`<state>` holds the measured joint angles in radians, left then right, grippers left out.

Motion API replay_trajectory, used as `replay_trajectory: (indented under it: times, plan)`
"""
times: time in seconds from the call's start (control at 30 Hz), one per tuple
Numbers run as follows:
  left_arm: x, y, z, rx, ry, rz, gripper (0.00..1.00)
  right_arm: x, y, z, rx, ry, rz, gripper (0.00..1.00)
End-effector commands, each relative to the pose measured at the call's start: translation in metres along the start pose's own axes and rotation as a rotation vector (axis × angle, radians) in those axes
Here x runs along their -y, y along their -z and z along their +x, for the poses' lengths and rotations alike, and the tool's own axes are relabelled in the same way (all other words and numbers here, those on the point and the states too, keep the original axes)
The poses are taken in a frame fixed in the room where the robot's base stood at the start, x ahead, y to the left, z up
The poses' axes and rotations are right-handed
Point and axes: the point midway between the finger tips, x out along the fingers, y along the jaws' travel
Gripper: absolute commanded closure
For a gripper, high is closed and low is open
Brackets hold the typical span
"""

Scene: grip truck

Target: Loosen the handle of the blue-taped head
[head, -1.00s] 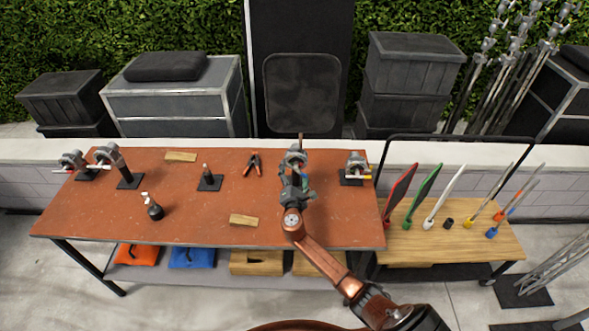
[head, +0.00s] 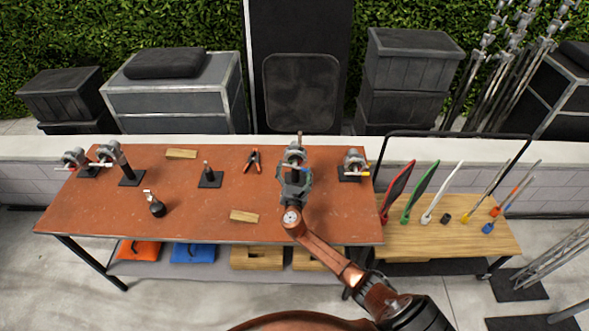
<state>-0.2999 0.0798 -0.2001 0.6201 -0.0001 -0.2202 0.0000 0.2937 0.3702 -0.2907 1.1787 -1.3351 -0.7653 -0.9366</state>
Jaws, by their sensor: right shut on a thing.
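A grey grip head (head: 294,154) stands on the far middle of the red-brown table (head: 110,205). A short rod sticks up above it. My right gripper (head: 295,174) reaches over the table from the front and is shut at the near side of this head. It covers the head's lower part and what lies between the fingers, so the exact grip on the handle is hidden. A small bluish patch shows beside the fingers; I cannot tell whether it is tape. My left gripper is not in view.
Two heads (head: 75,158) (head: 108,152) stand at the left. The table's left middle is clear.

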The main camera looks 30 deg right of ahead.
Motion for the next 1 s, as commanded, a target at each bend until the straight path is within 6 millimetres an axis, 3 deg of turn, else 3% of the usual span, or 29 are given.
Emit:
replay_trajectory:
  times: [0.2, 0.23, 0.47, 0.8, 1.0]
  plan:
    - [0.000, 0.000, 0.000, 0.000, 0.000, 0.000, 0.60, 0.001, 0.003, -0.001, -0.004, 0.000, -0.001, 0.45]
    - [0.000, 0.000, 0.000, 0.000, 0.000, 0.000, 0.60, 0.001, 0.003, -0.001, -0.004, 0.000, -0.001, 0.19]
    - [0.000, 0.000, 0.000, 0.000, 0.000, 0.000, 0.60, 0.000, 0.002, -0.001, -0.002, 0.000, 0.000, 0.03]
    - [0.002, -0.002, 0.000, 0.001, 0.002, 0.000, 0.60, 0.000, 0.001, -0.003, -0.001, 0.000, 0.001, 0.03]
    - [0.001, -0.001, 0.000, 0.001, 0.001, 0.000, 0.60, 0.001, 0.002, -0.029, -0.003, 0.000, 0.003, 0.03]
